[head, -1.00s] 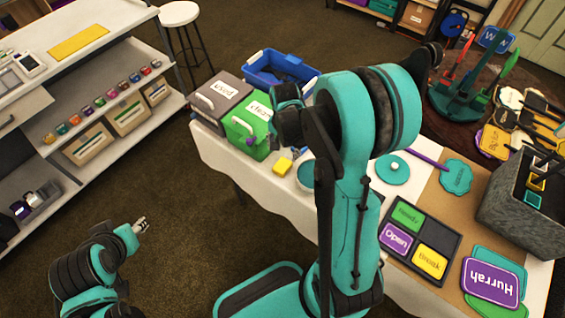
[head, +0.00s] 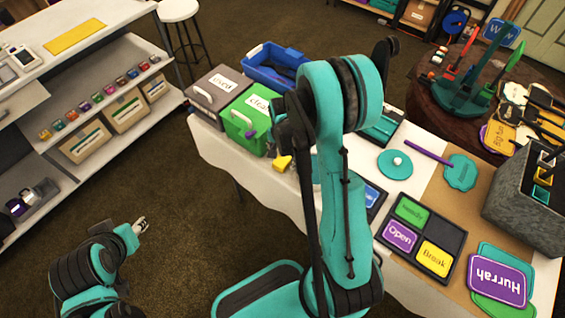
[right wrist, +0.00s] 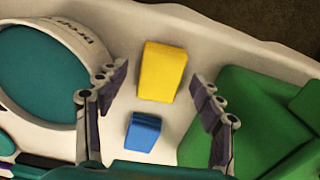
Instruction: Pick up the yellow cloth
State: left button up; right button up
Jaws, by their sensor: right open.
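The yellow cloth (head: 282,163) looks like a small folded block lying on the white-covered table, near the front of the green box. In the right wrist view the yellow cloth (right wrist: 162,72) lies between the two spread fingers of my right gripper (right wrist: 157,78), apart from both. The right gripper is open and empty. In the head view it is mostly hidden by my own arm, above the cloth. My left gripper (head: 141,224) hangs over the floor at lower left, away from the table; its jaw opening is too small to tell.
A small blue block (right wrist: 144,131) lies beside the cloth. A round white-rimmed teal container (right wrist: 40,75) stands on one side, the green box (right wrist: 270,125) on the other. A grey box (head: 218,92) and blue bin (head: 275,66) stand behind. A yellow mat (head: 75,36) lies on the shelf.

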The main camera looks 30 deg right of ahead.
aim_at(282, 160)
jog(key=c, duration=1.1)
jog(key=shift+r, duration=0.15)
notch_tip(282, 160, up, 4)
jog(key=shift+r+p, duration=0.2)
jog(key=shift+p, duration=1)
jog(key=s+d+r+p, duration=0.1)
jog(key=d+r, duration=0.1)
jog(key=d, duration=0.1)
jog(key=s+d+r+p, duration=0.1)
jog(key=s+d+r, duration=0.1)
jog(key=d, duration=0.2)
jog(key=s+d+r+p, duration=0.1)
jog(key=d+r, duration=0.1)
jog(key=d, duration=0.1)
jog(key=shift+s+d+r, duration=0.2)
jog(key=shift+s+d, duration=0.15)
jog(key=shift+s, duration=0.05)
